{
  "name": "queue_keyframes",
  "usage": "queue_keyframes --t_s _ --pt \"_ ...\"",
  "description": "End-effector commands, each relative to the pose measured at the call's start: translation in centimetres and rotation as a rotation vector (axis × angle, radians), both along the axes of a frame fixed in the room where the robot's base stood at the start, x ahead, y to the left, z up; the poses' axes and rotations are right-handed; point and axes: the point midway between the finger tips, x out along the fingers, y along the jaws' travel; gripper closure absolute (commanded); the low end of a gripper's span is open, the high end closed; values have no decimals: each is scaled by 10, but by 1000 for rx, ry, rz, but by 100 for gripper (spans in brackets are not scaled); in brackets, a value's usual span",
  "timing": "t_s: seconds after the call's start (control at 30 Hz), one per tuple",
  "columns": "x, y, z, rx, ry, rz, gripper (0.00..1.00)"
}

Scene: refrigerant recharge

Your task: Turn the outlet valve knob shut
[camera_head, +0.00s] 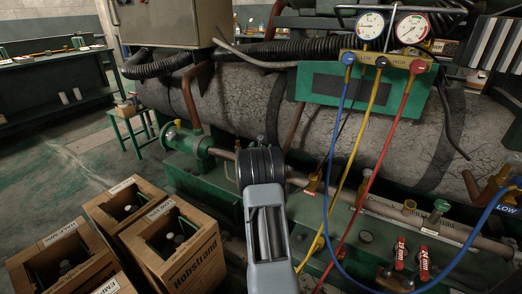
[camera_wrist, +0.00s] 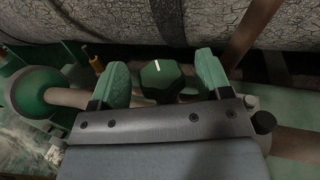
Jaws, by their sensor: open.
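The outlet valve knob (camera_wrist: 166,79) is dark green and faceted, with a short white line on its face; the line points almost straight up in the wrist view. It sits on a pipe between the two green fingers of my gripper (camera_wrist: 162,64). The fingers stand apart, one on each side of the knob, with visible gaps on both sides. I cannot tell how deep the knob lies between them. In the head view my arm reaches forward to the pipe, and my gripper and wrist hide the knob.
A large cracked grey tank (camera_head: 340,115) lies behind the pipe. Blue, yellow and red hoses hang from the gauge manifold (camera_head: 388,62) right of my arm. Open cardboard boxes (camera_head: 172,240) stand at lower left. A green flange (camera_wrist: 45,92) is left of the fingers.

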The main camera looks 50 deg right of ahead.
Motion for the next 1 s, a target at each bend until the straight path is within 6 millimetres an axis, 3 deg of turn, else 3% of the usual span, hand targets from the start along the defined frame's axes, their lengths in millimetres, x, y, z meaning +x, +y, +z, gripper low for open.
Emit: queue_keyframes --t_s 0.27,0.77,1.0 --pt "0 -1 0 0 0 0 29" --pt "0 -1 0 0 0 0 76" --pt "1 0 0 1 1 -19 78"
